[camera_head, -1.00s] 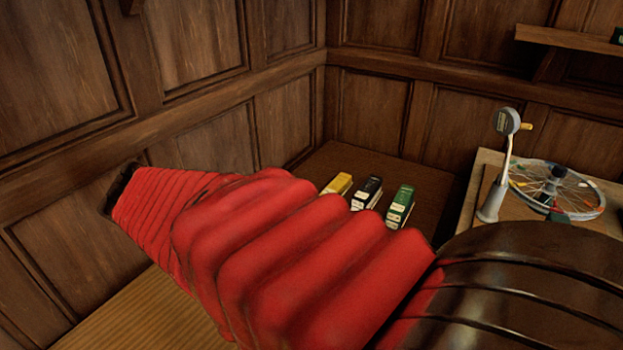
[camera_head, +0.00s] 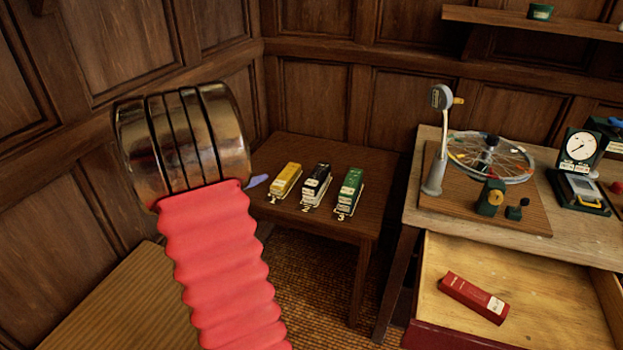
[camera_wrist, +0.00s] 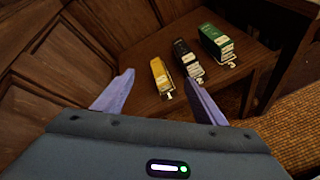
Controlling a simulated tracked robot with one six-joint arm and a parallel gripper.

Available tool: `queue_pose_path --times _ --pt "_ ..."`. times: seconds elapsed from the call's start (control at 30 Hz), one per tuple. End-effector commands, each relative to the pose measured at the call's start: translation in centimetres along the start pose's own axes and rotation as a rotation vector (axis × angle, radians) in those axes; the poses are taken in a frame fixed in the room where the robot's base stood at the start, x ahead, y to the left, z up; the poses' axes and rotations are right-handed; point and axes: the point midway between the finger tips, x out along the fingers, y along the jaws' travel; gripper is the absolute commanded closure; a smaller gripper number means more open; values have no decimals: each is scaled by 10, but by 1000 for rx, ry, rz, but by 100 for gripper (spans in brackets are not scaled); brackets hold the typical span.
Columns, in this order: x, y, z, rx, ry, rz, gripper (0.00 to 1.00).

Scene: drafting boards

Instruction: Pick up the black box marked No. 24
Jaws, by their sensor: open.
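A black box (camera_head: 316,181) with pale labelling stands in the middle of a row of three on a small brown table (camera_head: 340,148). Its number is too small to read. It also shows in the wrist view (camera_wrist: 183,54), beyond the right finger. My gripper (camera_wrist: 158,80) is open and empty, with two purple fingers spread. In the wrist view a yellow box (camera_wrist: 158,72) shows in the gap between the fingers. In the head view only one purple fingertip shows, left of the yellow box (camera_head: 286,178); my arm hides the rest of the gripper.
A green box (camera_head: 349,189) stands right of the black one. At right, a desk (camera_head: 437,215) carries a wheel (camera_head: 490,157), a gauge on a stand (camera_head: 440,97) and a dial instrument (camera_head: 580,150). Its open drawer (camera_head: 450,250) holds a red book (camera_head: 473,298). Panelled walls close the corner.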

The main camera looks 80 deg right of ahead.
Motion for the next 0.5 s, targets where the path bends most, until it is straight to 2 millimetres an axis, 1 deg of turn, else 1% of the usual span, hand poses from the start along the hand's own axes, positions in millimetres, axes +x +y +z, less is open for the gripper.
queue_pose_path --times 0.03,0.1,0.27,0.3,0.37,0.4,0.5 --pt "22 -7 1 -47 -14 -3 35" --pt "48 -12 3 -115 -31 4 35" --pt "106 -32 3 -272 -55 15 35" --pt "121 -39 3 -312 -59 16 35" --pt "142 -50 2 -370 -64 20 35" --pt "156 -58 1 -410 -65 22 35" --pt "188 -78 -2 -503 -64 27 35"
